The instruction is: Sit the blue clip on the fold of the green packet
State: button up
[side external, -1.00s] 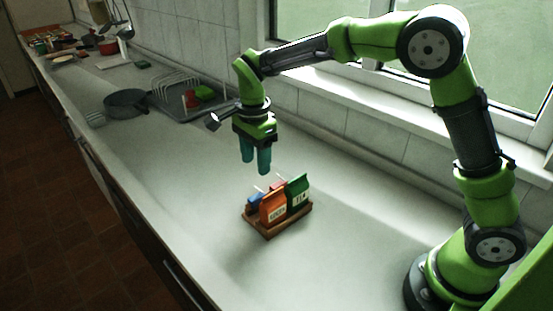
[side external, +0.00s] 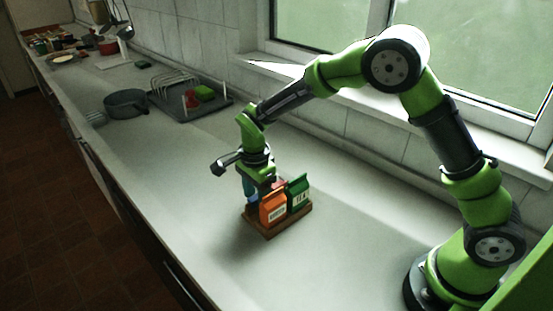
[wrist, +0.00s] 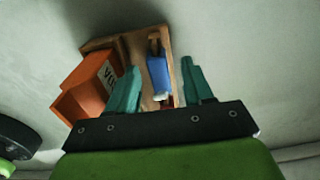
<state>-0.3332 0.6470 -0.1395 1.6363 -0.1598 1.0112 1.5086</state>
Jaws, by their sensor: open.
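The green packet (side external: 298,194) stands upright at the right of a small wooden tray in the side view, with its fold at the top. It cannot be made out in the wrist view. The blue clip (wrist: 158,75) lies in the wrist view on the wooden tray (wrist: 97,45), and is mostly hidden behind my gripper in the side view. My gripper (wrist: 161,64) is open, with one teal finger on each side of the clip and a visible gap on both sides. It is low over the back left of the tray in the side view (side external: 254,188).
An orange packet (side external: 273,208) stands beside the green one on the tray and shows left of my fingers in the wrist view (wrist: 88,90). A grey pot (side external: 126,104) and a dish rack (side external: 185,95) stand farther back. The counter around the tray is clear.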

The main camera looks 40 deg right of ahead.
jog(key=shift+c, duration=0.3)
grip_shut()
notch_tip(320, 180, up, 12)
jog(key=d+f, duration=0.1)
notch_tip(320, 180, up, 2)
send_over(297, 178)
jog(key=shift+r, duration=0.15)
jog(key=shift+f, duration=2.15)
